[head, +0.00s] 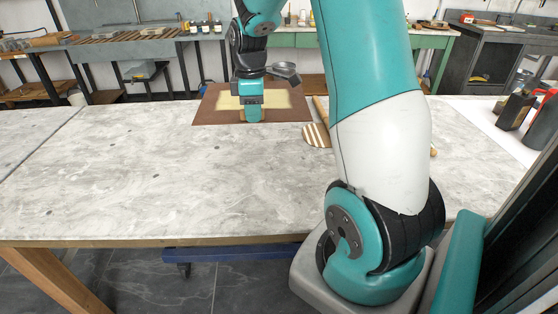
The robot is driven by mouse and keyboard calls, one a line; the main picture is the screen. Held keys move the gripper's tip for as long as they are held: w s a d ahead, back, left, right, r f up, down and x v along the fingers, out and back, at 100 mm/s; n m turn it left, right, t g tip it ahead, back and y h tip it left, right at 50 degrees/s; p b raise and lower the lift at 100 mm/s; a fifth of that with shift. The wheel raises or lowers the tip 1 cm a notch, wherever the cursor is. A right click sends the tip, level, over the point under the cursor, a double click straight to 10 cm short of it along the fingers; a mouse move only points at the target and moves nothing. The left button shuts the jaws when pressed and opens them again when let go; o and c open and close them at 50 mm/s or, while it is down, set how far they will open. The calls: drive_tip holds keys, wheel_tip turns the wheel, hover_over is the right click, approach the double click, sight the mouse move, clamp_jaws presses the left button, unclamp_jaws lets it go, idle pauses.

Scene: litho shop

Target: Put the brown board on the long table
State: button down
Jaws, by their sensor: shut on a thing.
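The brown board (211,112) is at the far side of the long table (130,170), in the middle of the head view. It looks flat, with a pale yellow sheet or panel (228,102) on its top. In the picture it reaches past the table's far edge; I cannot tell whether it rests on the top or is held just above it. My gripper (253,120) points down at the board's near edge and is shut on it. The fingertips are small and mostly hidden by the gripper body.
Dark bottles or cans (515,108) stand on a white surface at the right. The table's left and middle are clear. Grey and green benches line the back.

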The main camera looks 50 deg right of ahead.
sight(257, 177)
wheel_tip(257, 177, down, 19)
drive_tip(key=shift+r, duration=0.15)
